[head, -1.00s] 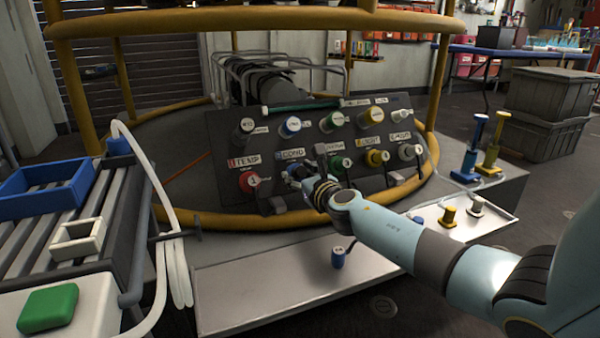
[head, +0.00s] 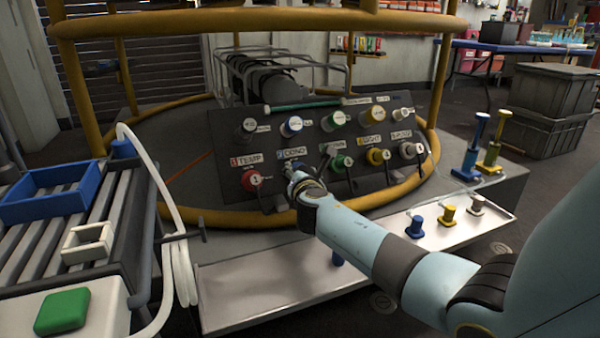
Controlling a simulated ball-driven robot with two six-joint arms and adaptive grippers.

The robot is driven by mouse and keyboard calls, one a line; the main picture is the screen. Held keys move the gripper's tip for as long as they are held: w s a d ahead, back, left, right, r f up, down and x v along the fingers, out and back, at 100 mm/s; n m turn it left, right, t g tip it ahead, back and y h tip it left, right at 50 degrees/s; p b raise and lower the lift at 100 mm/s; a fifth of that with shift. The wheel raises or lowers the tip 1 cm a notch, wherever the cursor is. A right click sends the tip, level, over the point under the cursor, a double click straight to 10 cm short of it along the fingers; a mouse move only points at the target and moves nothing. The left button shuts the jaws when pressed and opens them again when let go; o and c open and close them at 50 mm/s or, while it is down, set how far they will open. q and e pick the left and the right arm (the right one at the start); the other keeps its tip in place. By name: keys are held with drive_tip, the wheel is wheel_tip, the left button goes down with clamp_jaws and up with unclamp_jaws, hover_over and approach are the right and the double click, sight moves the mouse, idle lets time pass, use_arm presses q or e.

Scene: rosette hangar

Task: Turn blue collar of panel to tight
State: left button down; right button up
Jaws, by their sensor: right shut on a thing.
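The dark panel (head: 228,155) stands tilted inside the yellow ring frame, with two rows of coloured collars and white labels. The blue collar in the lower row, under the label "COND" (head: 291,153), is mostly hidden by my right gripper (head: 293,172). My right gripper is shut at that collar, its arm reaching in from the lower right. Another blue collar (head: 291,126) with a white face sits in the upper row above it. My left gripper is not in view.
Red (head: 251,180), green (head: 336,165) and yellow (head: 378,157) collars flank the spot. A silver tray (head: 250,290) in front holds blue, yellow and grey plugs. White hoses (head: 172,230) hang at the left beside a slatted rack with a blue bin (head: 50,195).

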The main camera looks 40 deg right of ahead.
idle(0.3)
drive_tip(key=o, duration=1.2)
drive_tip(key=shift+c, duration=0.2)
drive_tip(key=v, duration=1.2)
